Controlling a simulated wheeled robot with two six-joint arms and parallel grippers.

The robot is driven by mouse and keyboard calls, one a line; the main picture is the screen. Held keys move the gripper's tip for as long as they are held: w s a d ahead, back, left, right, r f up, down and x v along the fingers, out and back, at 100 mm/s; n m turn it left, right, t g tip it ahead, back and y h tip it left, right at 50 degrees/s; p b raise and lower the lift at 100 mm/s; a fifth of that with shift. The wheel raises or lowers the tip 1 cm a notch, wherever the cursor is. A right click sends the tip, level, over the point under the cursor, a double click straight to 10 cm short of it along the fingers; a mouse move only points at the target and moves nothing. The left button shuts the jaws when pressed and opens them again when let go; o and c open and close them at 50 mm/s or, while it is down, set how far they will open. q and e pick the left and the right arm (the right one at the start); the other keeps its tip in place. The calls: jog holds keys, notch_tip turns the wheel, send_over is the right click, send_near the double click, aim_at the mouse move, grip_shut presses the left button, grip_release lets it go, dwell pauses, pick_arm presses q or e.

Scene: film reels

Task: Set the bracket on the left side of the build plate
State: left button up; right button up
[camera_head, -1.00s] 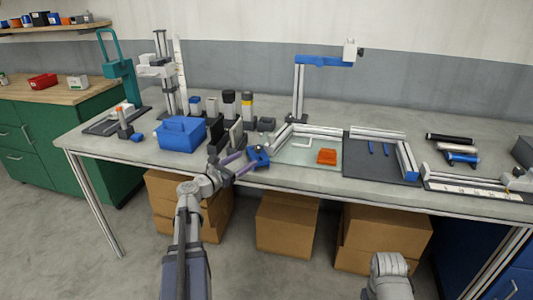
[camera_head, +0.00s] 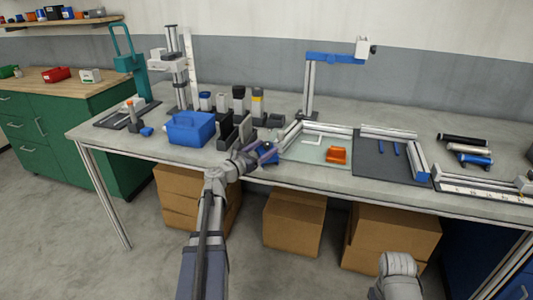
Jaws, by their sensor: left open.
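An orange bracket-like piece (camera_head: 336,155) lies on the right part of a pale green plate (camera_head: 305,153), which seems to be the build plate. A thin white U-shaped piece (camera_head: 313,140) lies further back on the plate. My left gripper (camera_head: 268,152) is open at the plate's left front edge, apart from the orange piece. A small blue thing (camera_head: 268,160) shows right at its fingers; I cannot tell whether they touch. My right gripper is not in view; only grey links of my right arm show at the bottom.
White rails border the plate's back and left. A dark mat (camera_head: 383,170) with two blue strips lies to its right. A blue bin (camera_head: 189,129), black holders and bottles stand left of the gripper. A blue-armed stand (camera_head: 310,85) rises behind. The plate's left part is clear.

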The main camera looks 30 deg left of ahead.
pick_arm(q)
jog(key=shift+w, duration=0.9)
grip_shut()
